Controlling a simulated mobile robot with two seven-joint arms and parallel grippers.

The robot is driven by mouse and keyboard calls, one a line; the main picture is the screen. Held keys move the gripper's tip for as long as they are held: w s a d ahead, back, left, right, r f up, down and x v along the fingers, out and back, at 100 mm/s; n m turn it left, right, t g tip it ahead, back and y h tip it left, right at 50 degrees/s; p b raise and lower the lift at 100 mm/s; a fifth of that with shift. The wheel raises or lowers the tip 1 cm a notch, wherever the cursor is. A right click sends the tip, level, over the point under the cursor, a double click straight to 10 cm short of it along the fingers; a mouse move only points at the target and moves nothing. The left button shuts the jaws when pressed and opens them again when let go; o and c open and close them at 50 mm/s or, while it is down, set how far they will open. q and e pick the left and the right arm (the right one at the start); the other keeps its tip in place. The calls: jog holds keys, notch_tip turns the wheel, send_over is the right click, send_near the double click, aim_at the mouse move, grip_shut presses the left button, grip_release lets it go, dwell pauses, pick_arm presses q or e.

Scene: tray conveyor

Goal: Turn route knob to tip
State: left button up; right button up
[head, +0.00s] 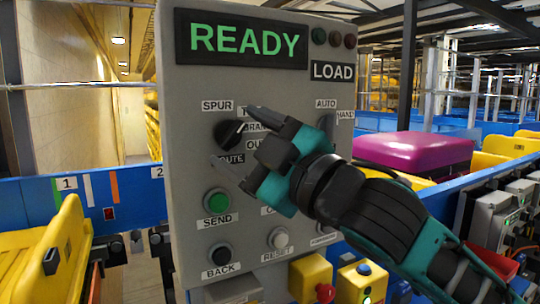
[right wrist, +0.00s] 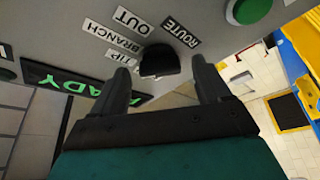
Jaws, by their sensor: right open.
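The route knob (head: 230,133) is a round black knob with a white pointer mark on the grey control panel (head: 185,95). Its mark points up and right, near the partly hidden BRANCH label; the exact setting is hard to tell. SPUR is readable, while the TIP and OUT labels are partly covered by my gripper. My right gripper (head: 236,138) is open, its fingers on either side of the knob. In the right wrist view the knob (right wrist: 158,62) sits between the two fingertips, with gaps on both sides; TIP, BRANCH and OUT show beside it. My left gripper is out of view.
The display (head: 243,40) reads READY. A green SEND button (head: 217,201), a BACK button (head: 221,254) and a RESET button (head: 278,238) sit below the knob. An AUTO/HAND switch is at right, partly hidden by my arm. Yellow trays (head: 45,258) and a purple load (head: 413,152) stand beside the panel.

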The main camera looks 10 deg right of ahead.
pick_arm(q)
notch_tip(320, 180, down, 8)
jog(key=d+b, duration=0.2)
jog(key=b, duration=0.8)
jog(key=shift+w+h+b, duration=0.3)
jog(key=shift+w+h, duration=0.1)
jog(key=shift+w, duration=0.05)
pick_arm(e)
jog(key=v, duration=1.2)
jog(key=shift+d, duration=0.15)
jog(key=shift+s, duration=0.15)
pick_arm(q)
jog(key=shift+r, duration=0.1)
